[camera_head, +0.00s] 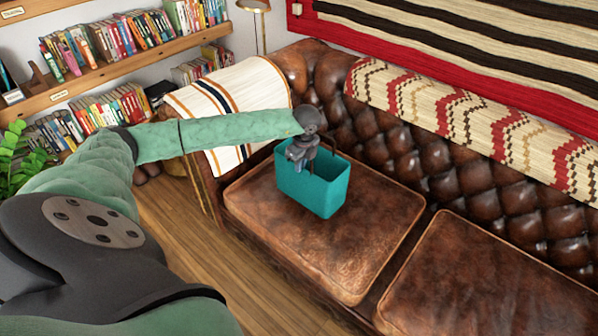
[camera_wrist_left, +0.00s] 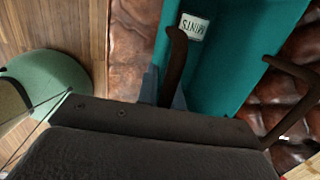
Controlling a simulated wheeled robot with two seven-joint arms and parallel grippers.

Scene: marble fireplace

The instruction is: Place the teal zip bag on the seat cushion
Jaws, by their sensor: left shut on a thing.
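The teal zip bag (camera_head: 318,189) is an open-topped teal container, upright over the left seat cushion (camera_head: 350,250) of the brown leather sofa. I cannot tell whether its base touches the cushion. My left gripper (camera_head: 303,153) is at the bag's near left rim and shut on it. In the left wrist view, the bag (camera_wrist_left: 233,60) fills the upper middle, with a white label reading "MINTS" (camera_wrist_left: 192,27) inside. Dark curved pieces cross in front of it there, and the hold itself is partly hidden. My right gripper is in neither view.
The tufted sofa back (camera_head: 430,155) rises behind the bag. A striped blanket (camera_head: 228,100) covers the left armrest. A second seat cushion (camera_head: 490,280) lies to the right, bare. Bookshelves (camera_head: 110,60) stand at the left, beyond the wooden floor (camera_head: 185,235).

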